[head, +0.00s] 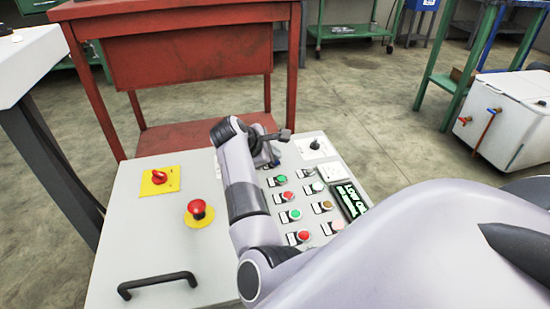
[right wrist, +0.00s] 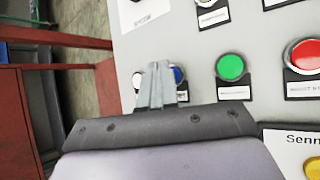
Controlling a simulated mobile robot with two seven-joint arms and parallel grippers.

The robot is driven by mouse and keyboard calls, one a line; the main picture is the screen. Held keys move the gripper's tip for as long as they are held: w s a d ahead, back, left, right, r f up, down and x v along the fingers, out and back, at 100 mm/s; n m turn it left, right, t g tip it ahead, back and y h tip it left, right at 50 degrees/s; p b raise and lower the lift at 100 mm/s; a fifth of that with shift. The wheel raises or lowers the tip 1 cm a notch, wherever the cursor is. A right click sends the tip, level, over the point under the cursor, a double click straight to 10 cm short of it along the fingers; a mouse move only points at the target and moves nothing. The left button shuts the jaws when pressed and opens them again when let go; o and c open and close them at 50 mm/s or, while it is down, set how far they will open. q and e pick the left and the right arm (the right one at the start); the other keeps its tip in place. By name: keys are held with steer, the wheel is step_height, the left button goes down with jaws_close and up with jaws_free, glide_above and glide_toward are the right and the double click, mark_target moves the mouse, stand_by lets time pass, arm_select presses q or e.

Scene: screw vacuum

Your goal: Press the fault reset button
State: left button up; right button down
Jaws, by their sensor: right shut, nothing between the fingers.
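The control panel (head: 150,255) is a light grey sloped box with labelled push buttons. In the right wrist view a blue button (right wrist: 179,76) sits just behind my right gripper (right wrist: 156,66), partly hidden by the fingers. I cannot read its label, so I cannot tell whether it is the fault reset button. The fingers are shut and empty. I cannot tell whether they touch the button. In the head view my right gripper (head: 286,134) is over the far part of the panel, and the blue button is not clearly seen. My left gripper is out of view.
Green (head: 281,179) and red (head: 303,235) buttons stand nearby, with a black knob (head: 315,144) and a lit display (head: 350,200). A red emergency stop (head: 196,209), a yellow-plated switch (head: 159,177) and a black handle (head: 157,283) are left. A red workbench (head: 190,60) stands behind.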

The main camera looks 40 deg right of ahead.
steer(key=shift+f, duration=0.5)
stand_by(0.8)
steer(key=shift+r, duration=0.1)
steer(key=shift+a+r+p, duration=0.1)
steer(key=shift+r+p, duration=0.3)
steer(key=shift+r, duration=0.4)
